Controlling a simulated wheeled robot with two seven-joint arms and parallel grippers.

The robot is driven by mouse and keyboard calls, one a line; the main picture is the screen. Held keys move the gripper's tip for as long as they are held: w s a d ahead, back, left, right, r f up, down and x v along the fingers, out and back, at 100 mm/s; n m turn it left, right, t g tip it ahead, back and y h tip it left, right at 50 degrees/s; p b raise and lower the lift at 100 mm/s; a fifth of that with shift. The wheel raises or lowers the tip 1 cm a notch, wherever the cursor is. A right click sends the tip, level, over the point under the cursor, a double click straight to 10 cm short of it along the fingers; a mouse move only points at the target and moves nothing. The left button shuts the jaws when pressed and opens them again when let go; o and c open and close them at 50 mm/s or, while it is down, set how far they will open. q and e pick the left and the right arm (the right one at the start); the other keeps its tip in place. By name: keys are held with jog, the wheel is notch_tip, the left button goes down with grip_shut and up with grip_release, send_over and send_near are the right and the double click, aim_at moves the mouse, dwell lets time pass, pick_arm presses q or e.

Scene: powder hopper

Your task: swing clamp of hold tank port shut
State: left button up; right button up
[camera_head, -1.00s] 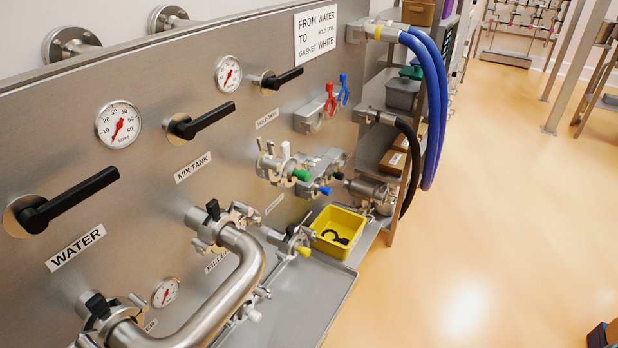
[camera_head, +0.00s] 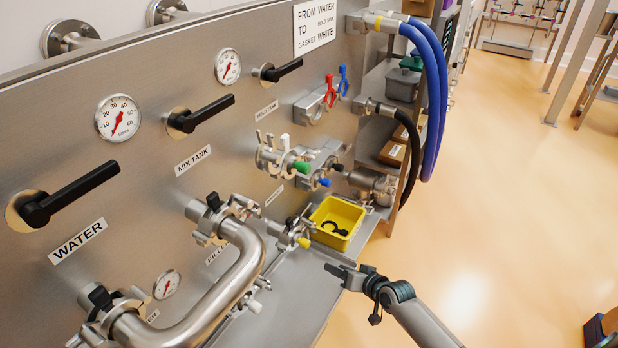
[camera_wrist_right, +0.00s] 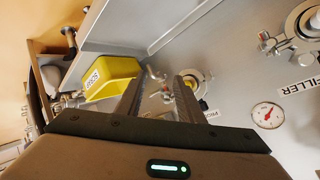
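The hold tank port (camera_head: 270,158) is on the steel panel below a small label reading HOLD TANK (camera_head: 266,108). Its metal clamp (camera_head: 283,160) has upright metal prongs, a white part and a green-tipped bolt sticking out to the right. I cannot tell whether the clamp is fully closed around the port. My right gripper (camera_head: 335,268) is low and right of the port, in front of the shelf edge and apart from the clamp. In the right wrist view its two fingers (camera_wrist_right: 158,98) are apart with nothing held between them. My left gripper is not in view.
A yellow bin (camera_head: 354,212) holding a dark ring-shaped part stands on the shelf near my right gripper. A yellow-tipped clamp (camera_head: 290,238) is left of it. A bent steel pipe (camera_head: 250,262) juts from the panel. Blue hoses (camera_head: 433,110) hang right; open floor lies beyond.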

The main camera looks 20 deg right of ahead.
jog(key=w+a+r+t+y, duration=0.1)
jog(key=w+a+r+y, duration=0.1)
jog(key=r, duration=1)
jog(key=w+a+r+t+y, duration=0.2)
jog(key=r, duration=1)
jog(key=n+y, duration=0.3)
jog(key=y, duration=0.1)
send_near(279, 158)
jog(key=x, duration=0.2)
jog(key=shift+w+a, duration=0.15)
jog(key=shift+w, duration=0.15)
jog(key=shift+p+x, duration=0.7)
jog(key=shift+x, duration=3.25)
